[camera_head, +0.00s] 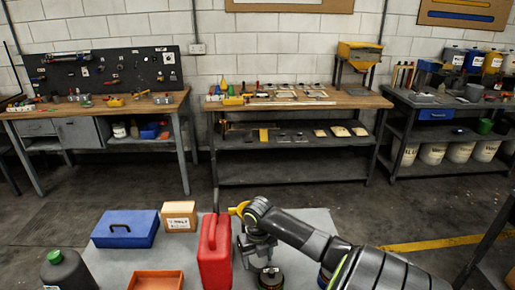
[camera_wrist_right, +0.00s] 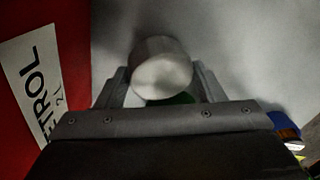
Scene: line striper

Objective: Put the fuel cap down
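My right gripper (camera_wrist_right: 160,80) has a round, silvery metal cap, the fuel cap (camera_wrist_right: 162,66), between its two fingers, and they appear to touch its sides. In the head view my right gripper (camera_head: 243,256) is low over the grey table, just right of the red petrol can (camera_head: 215,255); the cap cannot be made out there. In the right wrist view the petrol can (camera_wrist_right: 45,60) fills the left side with its white label. A small dark green patch shows beneath the cap. My left gripper is not in view.
The grey tabletop (camera_head: 318,217) also holds a blue box (camera_head: 126,229), a cardboard box (camera_head: 179,217), an orange tray (camera_head: 156,280), a dark green-capped bottle (camera_head: 68,271) and a dark round item (camera_head: 271,279). A yellow part (camera_head: 238,209) shows behind my gripper. Workbenches stand along the wall.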

